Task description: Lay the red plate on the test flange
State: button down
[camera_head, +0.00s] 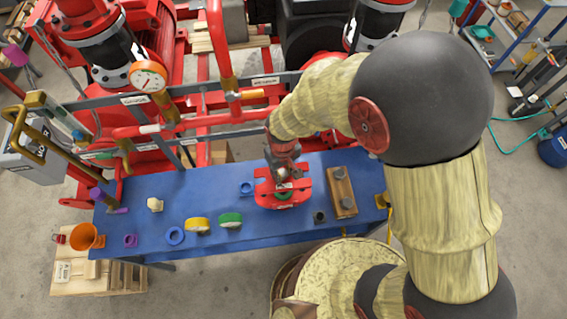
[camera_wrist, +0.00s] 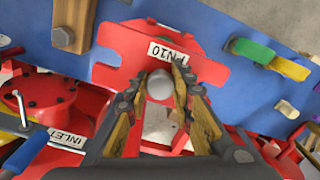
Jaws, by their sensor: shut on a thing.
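The red plate (camera_wrist: 123,48), with a white PN10 label and a grey round knob, fills the middle of the wrist view. My gripper (camera_wrist: 160,92) is shut on the knob, with a finger on each side. In the head view the red plate (camera_head: 264,188) hangs from my gripper (camera_head: 282,172) over the blue bench top. A rounded red piece with a green middle, seemingly the test flange (camera_head: 285,204), shows at the plate's near edge. The plate hides much of it, so I cannot tell whether they touch.
A wooden block with dark knobs (camera_head: 342,192) stands right of the plate on the blue bench (camera_head: 213,183). Green (camera_head: 230,220) and yellow (camera_head: 198,225) pieces and a blue ring (camera_head: 174,236) lie to the left. Red pipes and a gauge (camera_head: 147,76) rise behind the bench.

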aim_at(283, 181)
jog(key=shift+f+b, duration=1.9)
jog(key=shift+f, duration=1)
jog(key=shift+s+f+b, duration=0.1)
jog(key=shift+f+b, duration=1.5)
jog(key=shift+f, duration=0.55)
jog(key=c, duration=1.5)
grip_release()
jog(key=shift+c, duration=0.2)
jog(key=shift+o, duration=0.4)
notch_tip(283, 181, up, 12)
jog(key=shift+s+d, duration=0.1)
